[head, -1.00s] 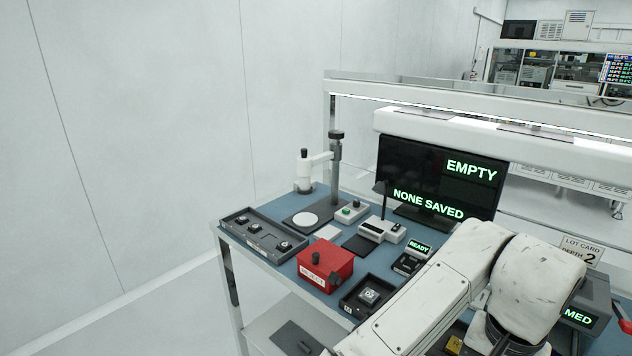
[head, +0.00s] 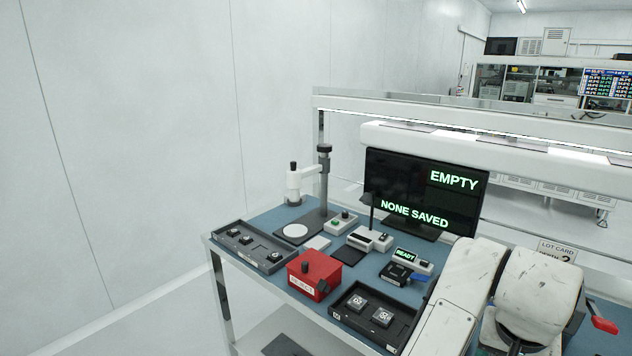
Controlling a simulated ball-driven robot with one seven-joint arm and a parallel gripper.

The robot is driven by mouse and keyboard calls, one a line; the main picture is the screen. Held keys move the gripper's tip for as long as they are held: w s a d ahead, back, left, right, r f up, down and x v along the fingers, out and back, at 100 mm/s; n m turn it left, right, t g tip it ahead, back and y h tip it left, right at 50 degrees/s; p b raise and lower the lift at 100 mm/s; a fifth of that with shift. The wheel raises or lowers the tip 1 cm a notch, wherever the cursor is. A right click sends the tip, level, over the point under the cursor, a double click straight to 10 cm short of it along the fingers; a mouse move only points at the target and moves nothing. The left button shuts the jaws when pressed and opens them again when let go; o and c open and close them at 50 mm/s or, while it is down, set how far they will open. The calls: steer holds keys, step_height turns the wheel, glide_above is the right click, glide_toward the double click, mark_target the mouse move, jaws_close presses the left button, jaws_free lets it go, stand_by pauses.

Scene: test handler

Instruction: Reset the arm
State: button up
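My white arm (head: 535,285) fills the lower right of the head view, bent over the right part of the blue-topped bench (head: 275,218). Its end and my gripper are out of view, so whether it is open or shut does not show. The arm hides part of the bench and whatever lies behind it.
A black tray (head: 404,338) with two square chips lies left of the arm. A red reject box (head: 313,274), a grey tray (head: 228,240), a scope stand (head: 324,180), a READY device (head: 405,257) and a monitor (head: 425,190) reading EMPTY, NONE SAVED stand on the bench.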

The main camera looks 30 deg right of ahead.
step_height(320, 180, down, 8)
steer(key=w+a+n+t+h, duration=0.1)
steer(key=w+n+t+h, duration=0.1)
steer(key=n, duration=0.6)
steer(key=s+a+f+n+g+y, duration=0.1)
steer(key=s+a+f+n+y, duration=0.1)
steer(key=s+a+f, duration=0.3)
steer(key=s+a+f+n+g+y, duration=0.1)
steer(key=s+a+f+y, duration=0.2)
steer(key=a+f, duration=0.6)
steer(key=shift+s+a+f+n+y, duration=0.35)
steer(key=shift+s+a, duration=0.35)
steer(key=shift+s, duration=0.25)
